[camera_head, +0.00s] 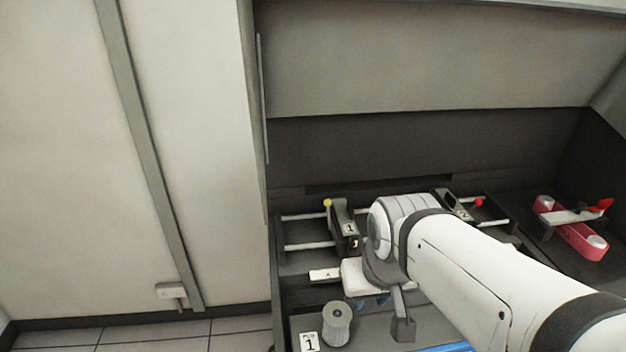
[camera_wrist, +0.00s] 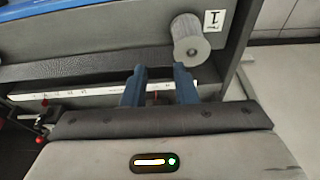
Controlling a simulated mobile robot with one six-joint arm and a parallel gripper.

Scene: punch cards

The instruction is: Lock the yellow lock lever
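The yellow-tipped lock lever (camera_head: 327,203) stands on a dark block marked 1 at the left of the two-rod rail, in the head view. I cannot make it out in the wrist view. My gripper (camera_head: 370,302) is to the right of the lever and nearer the camera, mostly hidden under my wrist. In the wrist view my gripper (camera_wrist: 160,78) shows two blue fingers apart, with no object clearly held between them.
A grey ribbed knob (camera_head: 337,325) beside a label 1 is at the front left. A second block (camera_head: 461,207) with a red-tipped lever is on the right of the rail. A red belt-like part (camera_head: 572,231) lies far right. A white wall is at left.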

